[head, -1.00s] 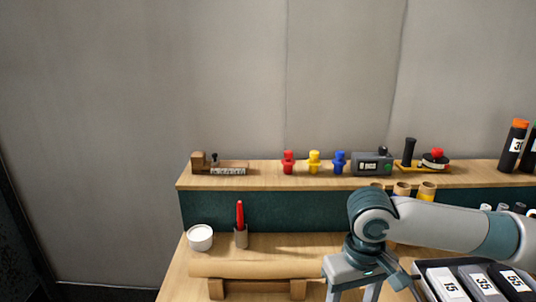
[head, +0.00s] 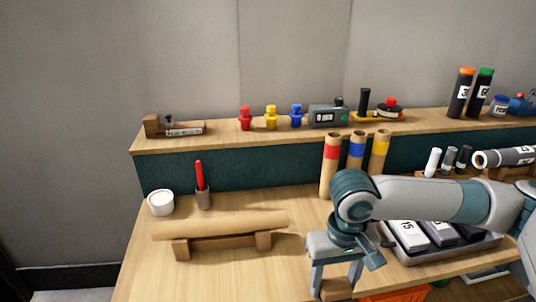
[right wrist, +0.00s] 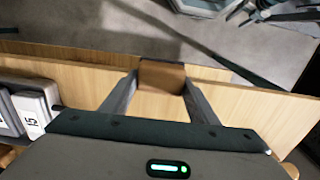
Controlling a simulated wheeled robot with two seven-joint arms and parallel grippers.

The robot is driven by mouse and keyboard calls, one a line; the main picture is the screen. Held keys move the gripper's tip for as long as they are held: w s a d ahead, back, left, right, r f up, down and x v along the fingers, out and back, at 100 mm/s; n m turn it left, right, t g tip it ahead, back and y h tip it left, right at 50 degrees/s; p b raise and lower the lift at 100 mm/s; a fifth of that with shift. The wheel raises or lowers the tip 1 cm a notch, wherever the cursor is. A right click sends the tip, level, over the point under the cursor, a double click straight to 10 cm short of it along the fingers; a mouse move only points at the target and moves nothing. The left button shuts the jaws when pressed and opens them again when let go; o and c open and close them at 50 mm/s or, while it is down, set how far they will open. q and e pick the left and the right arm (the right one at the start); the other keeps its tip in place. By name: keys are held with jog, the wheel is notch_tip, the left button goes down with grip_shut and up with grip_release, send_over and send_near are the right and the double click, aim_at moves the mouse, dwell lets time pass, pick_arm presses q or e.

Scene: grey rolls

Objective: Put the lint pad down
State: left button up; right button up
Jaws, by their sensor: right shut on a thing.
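My right gripper (right wrist: 161,84) is shut on a brown block, which I take to be the lint pad (right wrist: 162,76). In the right wrist view the pad sits between the fingertips, over the strip of pale wood along the table's edge. In the head view my right gripper (head: 336,270) points down near the table's front, right of the paper roll. A bit of the brown pad (head: 335,290) shows between the fingers at the bottom. I cannot tell whether the pad touches the table. My left gripper is not in view.
A brown paper roll (head: 222,226) lies on a wooden cradle (head: 210,248) to the left. A grey tray (head: 437,255) of numbered packs stands right of my gripper. A white cup (head: 160,203) and several tubes stand farther back. The front left tabletop is clear.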

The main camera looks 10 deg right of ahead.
jog(key=s+f, duration=0.4)
jog(key=f, duration=1)
jog(key=shift+f, duration=0.4)
